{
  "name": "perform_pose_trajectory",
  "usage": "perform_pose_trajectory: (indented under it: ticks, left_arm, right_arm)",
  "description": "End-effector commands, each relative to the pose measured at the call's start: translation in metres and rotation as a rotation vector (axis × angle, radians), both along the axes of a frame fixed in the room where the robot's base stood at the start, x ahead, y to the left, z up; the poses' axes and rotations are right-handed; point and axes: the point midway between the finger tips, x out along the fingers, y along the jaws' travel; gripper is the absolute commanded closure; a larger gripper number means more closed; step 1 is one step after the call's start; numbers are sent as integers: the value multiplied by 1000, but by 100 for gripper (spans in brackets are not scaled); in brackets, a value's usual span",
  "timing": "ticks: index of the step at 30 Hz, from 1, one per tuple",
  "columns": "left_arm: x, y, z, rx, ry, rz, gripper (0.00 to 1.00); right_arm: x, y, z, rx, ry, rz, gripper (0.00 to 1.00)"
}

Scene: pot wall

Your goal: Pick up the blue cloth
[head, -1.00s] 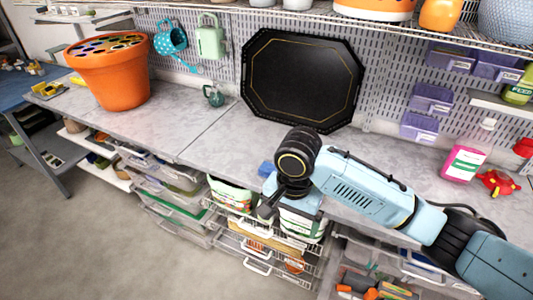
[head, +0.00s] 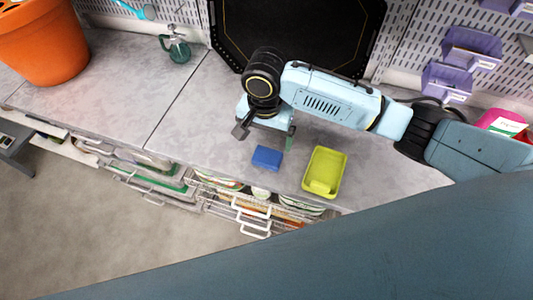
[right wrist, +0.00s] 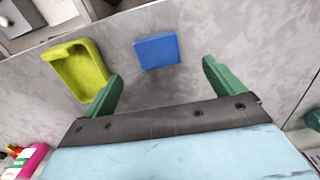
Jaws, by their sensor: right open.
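The blue cloth (head: 267,158) is a small folded rectangle lying flat on the grey countertop near its front edge. My right gripper (head: 264,135) is open and empty, above the counter just behind the cloth. In the right wrist view the blue cloth (right wrist: 157,51) lies beyond the two green fingertips of the right gripper (right wrist: 160,82), roughly between their lines and apart from both. My left gripper is not in view.
A yellow-green tray (head: 337,160) sits on the counter right of the cloth; it also shows in the right wrist view (right wrist: 97,58). A black octagonal tray (head: 300,35) leans at the back. An orange pot (head: 42,42) stands left.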

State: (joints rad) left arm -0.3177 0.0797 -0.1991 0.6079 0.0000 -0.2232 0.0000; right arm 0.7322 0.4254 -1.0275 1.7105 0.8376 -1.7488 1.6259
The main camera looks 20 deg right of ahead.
Motion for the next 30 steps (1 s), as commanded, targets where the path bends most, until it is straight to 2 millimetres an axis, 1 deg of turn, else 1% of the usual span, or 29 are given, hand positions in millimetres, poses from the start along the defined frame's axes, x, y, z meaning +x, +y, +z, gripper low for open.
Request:
perform_pose_trajectory:
  ticks: [1, 5, 9, 12, 16, 19, 22, 27, 28, 30]
  left_arm:
    - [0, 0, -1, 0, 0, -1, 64]
    - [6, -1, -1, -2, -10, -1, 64]
    - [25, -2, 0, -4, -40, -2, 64]
    - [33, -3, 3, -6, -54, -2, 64]
    - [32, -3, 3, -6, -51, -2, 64]
    - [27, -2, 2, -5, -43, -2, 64]
    - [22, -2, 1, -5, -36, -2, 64]
    - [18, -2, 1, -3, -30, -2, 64]
    - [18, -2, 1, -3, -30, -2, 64]
    - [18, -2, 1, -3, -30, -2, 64]
  right_arm:
    - [0, -1, -9, -2, 3, -2, 6]
    - [0, 0, -23, -1, 0, -2, 6]
    - [-1, -1, -31, -1, 0, -1, 6]
    - [-4, -4, -44, -3, 2, -2, 6]
    - [-6, -5, -64, -2, 0, -2, 6]
    - [-5, -5, -75, -1, 0, -2, 6]
    - [-5, -5, -78, 0, -1, -1, 6]
    - [-5, -4, -78, 0, -1, 0, 6]
    - [-5, -4, -78, 0, -1, 0, 8]
    - [-5, -4, -78, 0, -1, 0, 17]
